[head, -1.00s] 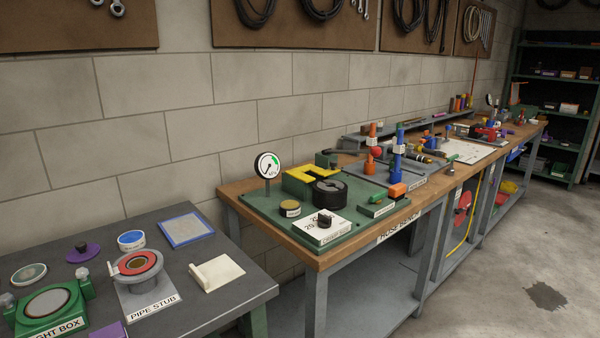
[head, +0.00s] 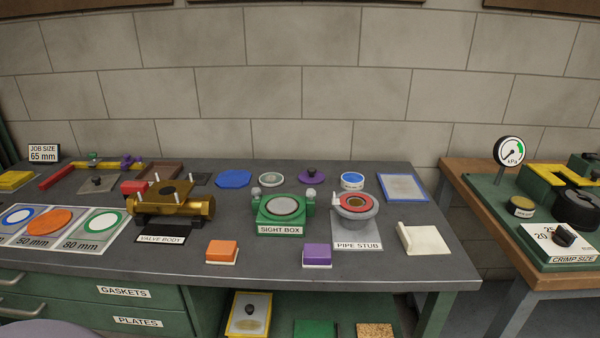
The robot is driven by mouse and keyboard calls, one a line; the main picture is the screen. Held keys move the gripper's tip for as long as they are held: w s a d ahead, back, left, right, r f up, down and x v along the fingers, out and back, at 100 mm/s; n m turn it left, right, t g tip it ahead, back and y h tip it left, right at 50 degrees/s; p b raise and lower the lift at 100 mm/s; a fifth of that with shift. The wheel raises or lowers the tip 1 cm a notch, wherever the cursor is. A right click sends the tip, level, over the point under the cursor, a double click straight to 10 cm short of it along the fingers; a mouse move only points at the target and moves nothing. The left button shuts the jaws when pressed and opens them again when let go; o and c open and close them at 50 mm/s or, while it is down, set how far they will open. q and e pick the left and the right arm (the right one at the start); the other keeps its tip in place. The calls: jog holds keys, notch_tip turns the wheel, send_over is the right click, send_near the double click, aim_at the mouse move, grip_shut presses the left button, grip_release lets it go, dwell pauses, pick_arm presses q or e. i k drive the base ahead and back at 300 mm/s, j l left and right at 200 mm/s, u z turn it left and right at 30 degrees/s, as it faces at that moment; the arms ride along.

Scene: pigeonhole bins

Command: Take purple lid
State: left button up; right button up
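The purple lid (head: 312,177) is a flat purple disc with a dark knob on top. It lies on the dark grey bench top (head: 300,278), towards the back, in the middle of the head view. It sits behind the green sight box (head: 284,212) and the pipe stub (head: 354,206), between a small grey-green ringed disc (head: 271,180) and a blue-and-white round tin (head: 352,181). Neither of my grippers shows.
A purple block (head: 317,255) and an orange block (head: 221,252) lie near the front edge. The brass valve body (head: 173,203) stands left of the sight box. A cream angled piece (head: 421,238) lies at right. The wooden hose bench (head: 462,180) stands further right.

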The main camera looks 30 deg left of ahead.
aim_at(311, 175)
jog(key=u, duration=1)
